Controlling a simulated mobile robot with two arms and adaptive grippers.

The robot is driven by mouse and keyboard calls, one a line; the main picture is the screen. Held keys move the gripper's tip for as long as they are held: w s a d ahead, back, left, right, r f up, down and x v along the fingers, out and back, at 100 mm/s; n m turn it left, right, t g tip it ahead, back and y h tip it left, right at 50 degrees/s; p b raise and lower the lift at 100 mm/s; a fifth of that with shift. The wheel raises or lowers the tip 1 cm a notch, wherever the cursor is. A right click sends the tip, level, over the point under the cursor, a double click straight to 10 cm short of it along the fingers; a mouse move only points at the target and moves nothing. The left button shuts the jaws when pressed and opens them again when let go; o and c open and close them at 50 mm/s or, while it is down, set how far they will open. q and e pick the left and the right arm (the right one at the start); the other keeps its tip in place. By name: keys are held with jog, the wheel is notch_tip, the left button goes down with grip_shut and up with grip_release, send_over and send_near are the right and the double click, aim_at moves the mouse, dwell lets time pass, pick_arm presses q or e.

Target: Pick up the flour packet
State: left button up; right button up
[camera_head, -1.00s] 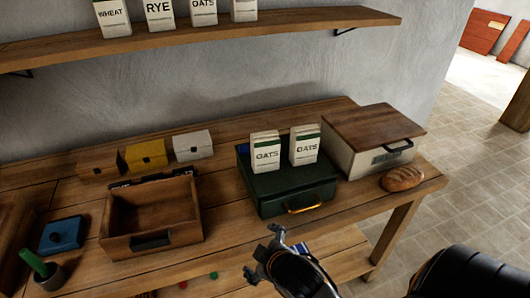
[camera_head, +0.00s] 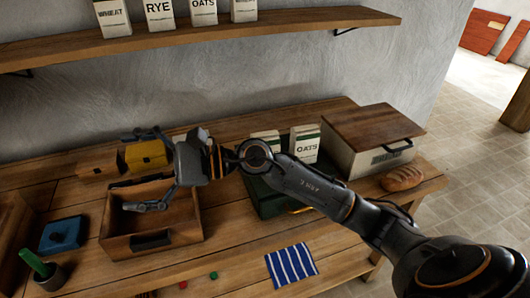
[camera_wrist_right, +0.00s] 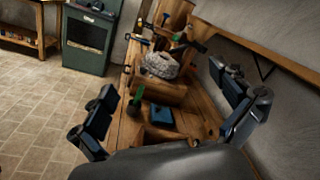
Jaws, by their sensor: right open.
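Several white paper packets are in the head view. On the wall shelf stand packets labelled WHEAT (camera_head: 112,18), RYE (camera_head: 160,13) and OATS (camera_head: 203,12), plus one at the right with a hard-to-read label (camera_head: 244,11). Two more OATS packets, one left (camera_head: 266,137) and one right (camera_head: 305,143), stand on the dark green box (camera_head: 262,199); my arm partly hides them. None visibly reads flour. My right gripper (camera_head: 146,170) is open and empty above the open wooden box (camera_head: 112,221), its fingers pointing left; it also shows in the wrist view (camera_wrist_right: 170,115). My left gripper is not in view.
The shelf (camera_head: 290,22) overhangs the bench's back. Small brown (camera_head: 98,166) and yellow (camera_head: 146,154) boxes stand behind the open box. A wood-topped box (camera_head: 350,157) and bread (camera_head: 402,179) are at right. A blue box (camera_head: 62,235) and green-handled pestle (camera_head: 34,263) are at left.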

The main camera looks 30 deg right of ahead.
jog(key=w+d+f+n+g+h, duration=0.2)
jog(key=w+d+f+n+h, duration=0.1)
jog(key=d+f+n+h, duration=0.25)
jog(key=n+h, duration=0.5)
jog(key=h, duration=0.9)
send_near(265, 137)
jog(key=f, duration=0.1)
jog(key=shift+y, duration=0.25)
jog(key=x, duration=0.2)
jog(key=p+x, duration=0.1)
jog(key=x, duration=0.5)
jog(key=shift+w+d+p, duration=0.25)
jog(key=shift+d+p, duration=0.1)
jog(key=p+x, duration=0.2)
jog(key=x, duration=0.3)
jog(key=shift+w+d+f, duration=0.2)
jog(key=shift+f, duration=0.05)
jog(key=c, duration=1.6)
jog(key=shift+o, duration=0.2)
jog(key=shift+r, duration=0.1)
